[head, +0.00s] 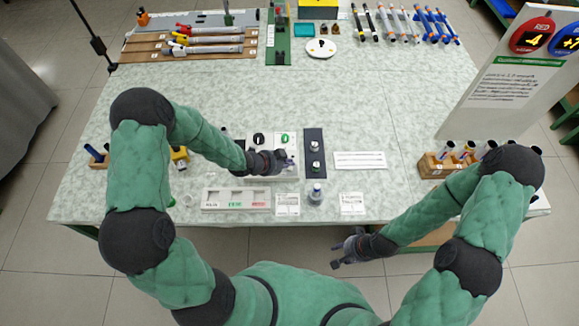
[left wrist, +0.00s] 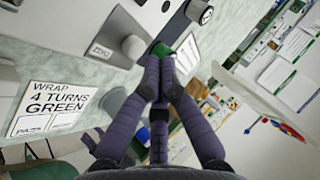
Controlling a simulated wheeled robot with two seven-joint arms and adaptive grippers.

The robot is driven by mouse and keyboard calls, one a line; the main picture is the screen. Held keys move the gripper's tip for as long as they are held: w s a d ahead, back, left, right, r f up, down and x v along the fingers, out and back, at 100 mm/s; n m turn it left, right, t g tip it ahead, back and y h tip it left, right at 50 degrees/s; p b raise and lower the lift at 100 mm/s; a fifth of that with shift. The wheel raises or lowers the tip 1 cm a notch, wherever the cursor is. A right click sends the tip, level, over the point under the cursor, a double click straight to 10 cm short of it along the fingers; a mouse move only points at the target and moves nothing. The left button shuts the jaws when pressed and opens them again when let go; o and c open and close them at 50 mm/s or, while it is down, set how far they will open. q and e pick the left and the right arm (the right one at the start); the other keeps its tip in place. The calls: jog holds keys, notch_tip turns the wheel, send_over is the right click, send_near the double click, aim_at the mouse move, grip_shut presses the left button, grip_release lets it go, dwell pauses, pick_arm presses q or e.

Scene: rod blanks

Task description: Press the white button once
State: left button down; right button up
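A pale round button (left wrist: 133,46) stands out from a light panel in the left wrist view, beside a label reading ZERO (left wrist: 101,49). My left gripper (left wrist: 160,66) has its two fingers together at the tips, just to the right of and below the button in that picture. I cannot tell whether the tips touch anything. A green patch (left wrist: 160,49) shows just beyond them. In the head view my left gripper (head: 286,160) is over the white device (head: 258,140) at the table's middle and hides part of it. My right gripper (head: 343,250) hangs off the front edge, empty, fingers apart.
A dark strip with round fittings (head: 315,165) stands right of the device. A labelled tray (head: 237,199) and white cards (head: 288,204) lie in front. A large sign (head: 510,90) and a wooden rack (head: 437,165) are at the right.

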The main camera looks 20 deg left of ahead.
aim_at(288, 169)
pick_arm(q)
jog(key=shift+f, duration=0.15)
dwell(0.8)
jog(key=shift+f+b, duration=0.3)
jog(key=shift+b, duration=0.15)
jog(key=shift+f+b, duration=0.45)
dwell(0.7)
jog(key=shift+r, duration=0.1)
jog(key=shift+r+p, duration=0.7)
jog(key=shift+r, duration=0.15)
notch_tip(288, 169, up, 5)
jog(key=p, duration=0.4)
dwell(0.4)
